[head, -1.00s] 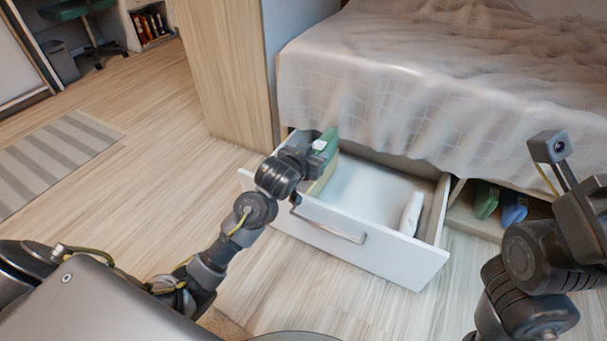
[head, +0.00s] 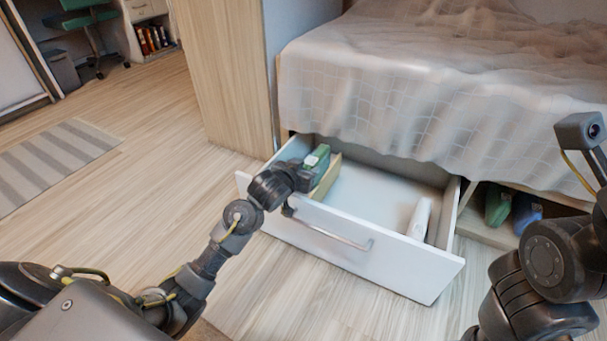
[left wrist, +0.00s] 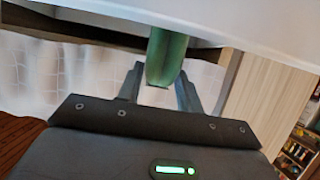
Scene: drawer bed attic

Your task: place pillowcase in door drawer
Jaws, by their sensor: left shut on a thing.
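A green folded item (head: 319,158), which looks like the pillowcase, is in my left gripper (head: 303,172). It is at the left end of the open white drawer (head: 370,255), beside a thin wooden divider (head: 327,180). In the left wrist view the green item (left wrist: 167,58) sits between the two fingers. The gripper hides part of it, and I cannot tell whether it touches the drawer floor. Of my right arm only links and a camera show at the right edge; its gripper is out of the picture.
A white object (head: 419,218) stands at the drawer's right side; the drawer's middle is clear. A bed (head: 430,110) overhangs the drawer's back. Green (head: 497,205) and blue (head: 526,213) items lie in the opening to the right. A wooden cabinet (head: 225,75) stands at left.

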